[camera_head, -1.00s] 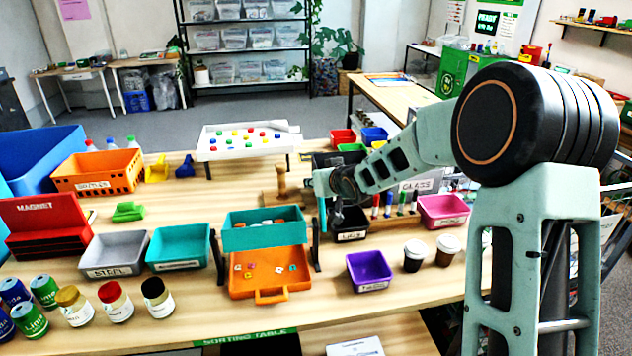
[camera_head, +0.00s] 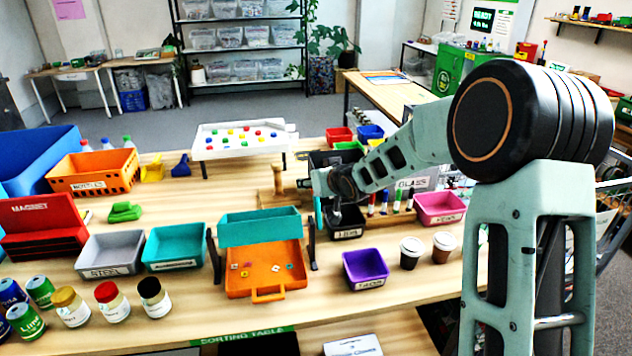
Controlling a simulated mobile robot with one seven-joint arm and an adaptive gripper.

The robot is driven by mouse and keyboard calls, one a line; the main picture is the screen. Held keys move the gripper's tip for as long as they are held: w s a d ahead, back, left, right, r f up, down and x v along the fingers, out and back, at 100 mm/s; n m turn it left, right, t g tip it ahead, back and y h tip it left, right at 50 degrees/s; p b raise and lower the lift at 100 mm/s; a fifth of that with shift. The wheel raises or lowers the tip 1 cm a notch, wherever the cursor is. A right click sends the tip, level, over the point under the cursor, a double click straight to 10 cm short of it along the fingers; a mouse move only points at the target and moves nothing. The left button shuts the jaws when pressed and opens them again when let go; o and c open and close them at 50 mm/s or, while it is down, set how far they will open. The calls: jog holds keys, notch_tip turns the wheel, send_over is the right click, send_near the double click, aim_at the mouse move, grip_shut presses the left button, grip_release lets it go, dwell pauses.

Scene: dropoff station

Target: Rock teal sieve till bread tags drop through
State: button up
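The teal sieve (camera_head: 260,230) is a rectangular box between two black posts (camera_head: 216,258) on the sorting table. No loose pieces show clearly inside it now. The orange tray (camera_head: 266,283) with a front handle sits below it. Several small bread tags (camera_head: 246,266), white, red and other colours, lie on the tray. My gripper (camera_head: 322,212) points down beside the sieve's right end, near the right post.
A purple tub (camera_head: 366,269) and two lidded cups (camera_head: 411,252) stand right of the tray. A black bin (camera_head: 347,222) is close behind my gripper. Teal (camera_head: 176,247) and grey (camera_head: 110,255) bins stand left. Jars (camera_head: 113,301) and cans line the front left.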

jog(key=v, duration=1.2)
dwell(1.1)
